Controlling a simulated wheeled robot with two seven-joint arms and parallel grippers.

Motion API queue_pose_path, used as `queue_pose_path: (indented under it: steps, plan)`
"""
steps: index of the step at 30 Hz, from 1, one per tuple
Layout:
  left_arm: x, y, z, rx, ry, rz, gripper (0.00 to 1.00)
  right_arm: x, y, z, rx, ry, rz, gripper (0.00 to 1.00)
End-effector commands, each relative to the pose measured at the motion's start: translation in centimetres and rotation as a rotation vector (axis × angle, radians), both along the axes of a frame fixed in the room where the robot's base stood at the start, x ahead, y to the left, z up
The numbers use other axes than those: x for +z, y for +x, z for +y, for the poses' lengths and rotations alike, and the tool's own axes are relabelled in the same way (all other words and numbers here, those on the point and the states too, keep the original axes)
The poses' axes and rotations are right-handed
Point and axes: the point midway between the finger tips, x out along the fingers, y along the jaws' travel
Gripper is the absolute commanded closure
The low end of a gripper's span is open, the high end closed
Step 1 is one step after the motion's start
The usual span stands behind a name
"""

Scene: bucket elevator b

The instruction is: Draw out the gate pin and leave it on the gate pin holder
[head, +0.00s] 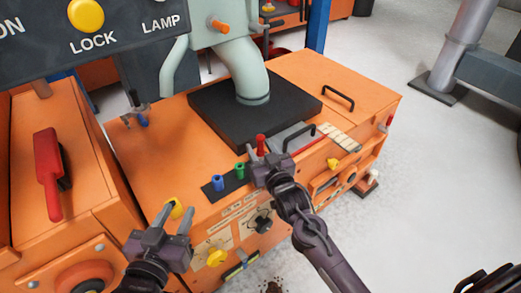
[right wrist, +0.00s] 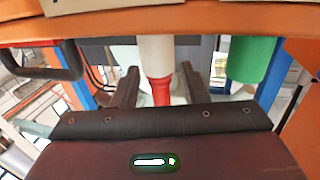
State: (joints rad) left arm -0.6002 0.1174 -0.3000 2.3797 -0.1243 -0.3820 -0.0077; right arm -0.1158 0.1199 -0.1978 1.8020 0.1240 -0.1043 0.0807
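A red pin (head: 261,141) stands by the grey gate plate (head: 290,136) on the orange machine; I take it as the gate pin. My right gripper (head: 268,153) is open around it. In the right wrist view, the red pin (right wrist: 160,90), with a pale part above it, lies between the two fingers (right wrist: 158,88), with gaps on both sides. A black strip (head: 212,192) carries a green peg (head: 240,170) and a blue peg (head: 217,182); I cannot tell whether it is the holder.
A thick pipe (head: 250,80) comes down onto a black block (head: 215,118) behind. A cabinet with a red lever (head: 47,175) stands at left. In the right wrist view a green cylinder (right wrist: 252,58) is close beside the fingers.

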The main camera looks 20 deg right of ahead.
Motion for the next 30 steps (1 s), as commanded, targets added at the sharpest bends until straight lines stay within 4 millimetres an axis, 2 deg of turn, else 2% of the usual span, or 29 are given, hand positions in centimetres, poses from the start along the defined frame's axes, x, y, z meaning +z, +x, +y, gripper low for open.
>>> queue_pose_path:
  steps: [6, 15, 30]
  plan:
    - [0.05, 0.01, 0.0, 0.0, -0.001, -0.002, 0.64, 0.0, 0.01, 0.0, 0.0, 0.0, 0.0, 0.6]
    - [0.05, 0.0, -0.03, 0.0, 0.0, -0.001, 0.64, 0.0, -0.01, -0.01, 0.0, 0.0, 0.0, 0.99]
    - [0.42, 0.02, 0.02, 0.001, 0.0, 0.0, 0.64, 0.4, 0.0, -0.03, -0.001, 0.0, -0.002, 1.0]
